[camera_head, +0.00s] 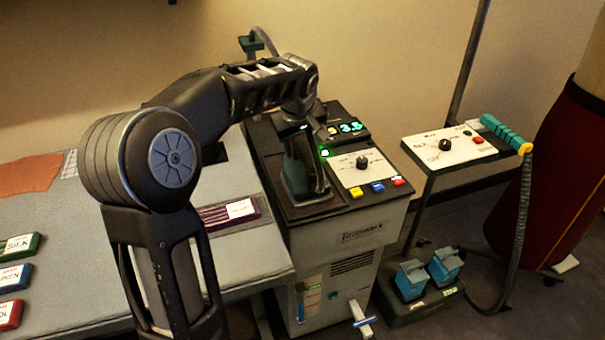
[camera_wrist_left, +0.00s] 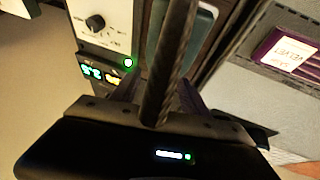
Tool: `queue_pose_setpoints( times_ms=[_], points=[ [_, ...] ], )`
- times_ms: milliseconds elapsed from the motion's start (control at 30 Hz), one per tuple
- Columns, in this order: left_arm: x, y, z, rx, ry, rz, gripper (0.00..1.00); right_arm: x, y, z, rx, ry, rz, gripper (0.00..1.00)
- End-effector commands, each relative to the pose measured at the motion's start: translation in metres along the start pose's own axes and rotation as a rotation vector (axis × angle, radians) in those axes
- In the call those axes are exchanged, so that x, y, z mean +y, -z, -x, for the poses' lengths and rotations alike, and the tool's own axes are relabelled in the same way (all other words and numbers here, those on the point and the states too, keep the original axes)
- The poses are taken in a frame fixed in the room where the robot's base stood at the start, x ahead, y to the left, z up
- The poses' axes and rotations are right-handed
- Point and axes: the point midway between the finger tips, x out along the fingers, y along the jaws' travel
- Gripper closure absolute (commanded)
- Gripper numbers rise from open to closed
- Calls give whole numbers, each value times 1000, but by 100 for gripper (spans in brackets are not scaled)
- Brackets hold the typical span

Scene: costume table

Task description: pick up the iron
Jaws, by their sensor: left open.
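The iron (camera_head: 298,178) is dark and sits on the dark pad on top of the grey steam station (camera_head: 335,235). My left gripper (camera_head: 303,130) hangs over the iron from above, and its arm hides part of the iron's back. In the left wrist view the left gripper (camera_wrist_left: 158,92) is open. A dark ridged bar (camera_wrist_left: 172,55) runs between its two fingers. I cannot tell whether the fingers touch it. My right gripper is in neither view.
The station's control panel (camera_head: 365,168) with knob and coloured buttons lies right of the iron. The grey board (camera_head: 60,260) holds labelled boxes, including a purple one (camera_head: 228,214). A second panel with a teal-handled tool (camera_head: 505,133) stands at right, above blue pedals (camera_head: 428,275).

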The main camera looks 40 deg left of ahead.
Motion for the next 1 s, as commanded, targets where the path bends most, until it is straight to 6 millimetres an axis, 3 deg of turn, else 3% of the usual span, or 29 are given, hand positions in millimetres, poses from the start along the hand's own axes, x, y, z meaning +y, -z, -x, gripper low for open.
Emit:
queue_pose_setpoints(
  times_ms=[267, 867, 1000],
  points=[
    [1, -1, -34, -2, 0, -1, 47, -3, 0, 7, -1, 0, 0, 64],
    [1, -1, -35, 0, -1, -1, 47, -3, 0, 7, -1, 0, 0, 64],
    [1, -1, -35, 0, -1, -1, 58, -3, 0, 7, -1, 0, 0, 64]
  ],
)
